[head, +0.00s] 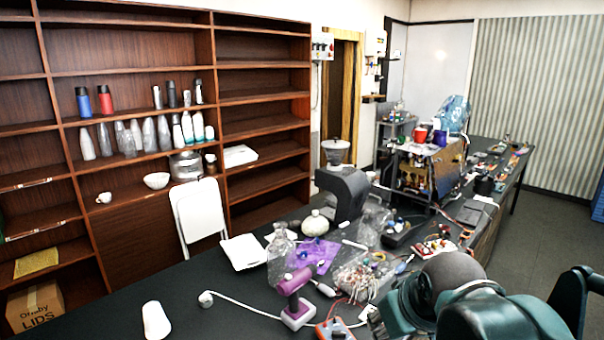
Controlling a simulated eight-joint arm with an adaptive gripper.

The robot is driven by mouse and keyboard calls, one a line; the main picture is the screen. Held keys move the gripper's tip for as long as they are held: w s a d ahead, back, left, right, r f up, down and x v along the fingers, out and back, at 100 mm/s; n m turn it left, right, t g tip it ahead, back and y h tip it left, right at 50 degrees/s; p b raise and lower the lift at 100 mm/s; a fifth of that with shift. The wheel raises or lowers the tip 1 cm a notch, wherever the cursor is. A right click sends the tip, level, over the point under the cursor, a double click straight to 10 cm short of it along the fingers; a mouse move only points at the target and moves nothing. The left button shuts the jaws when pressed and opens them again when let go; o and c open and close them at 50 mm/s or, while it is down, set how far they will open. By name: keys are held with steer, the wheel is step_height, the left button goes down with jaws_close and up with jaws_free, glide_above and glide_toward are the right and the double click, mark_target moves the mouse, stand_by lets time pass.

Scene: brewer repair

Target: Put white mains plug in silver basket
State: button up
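A small white plug-like piece (205,298) lies on the dark worktop at the lower middle, left of the purple and white device. A white cord runs from it to the right, past the device's base. A silvery container (352,279) filled with tangled wires and small parts sits right of the purple device; I cannot tell for sure that it is the silver basket. My teal and grey arm fills the lower right corner, right of these things. No gripper fingers can be made out.
A purple and white device (295,300), a clear glass bottle (280,262) and an orange meter (333,331) crowd the bench. A white cylinder (156,320) stands at the lower left. The worktop between the cylinder and plug is clear. Shelves with bottles (163,132) stand behind.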

steer(key=s+d+f+m+t+b, duration=0.1)
steer(key=s+d+f+m, duration=0.2)
steer(key=s+f, duration=0.2)
steer(key=shift+s+d, duration=0.2)
steer(key=shift+s, duration=0.45)
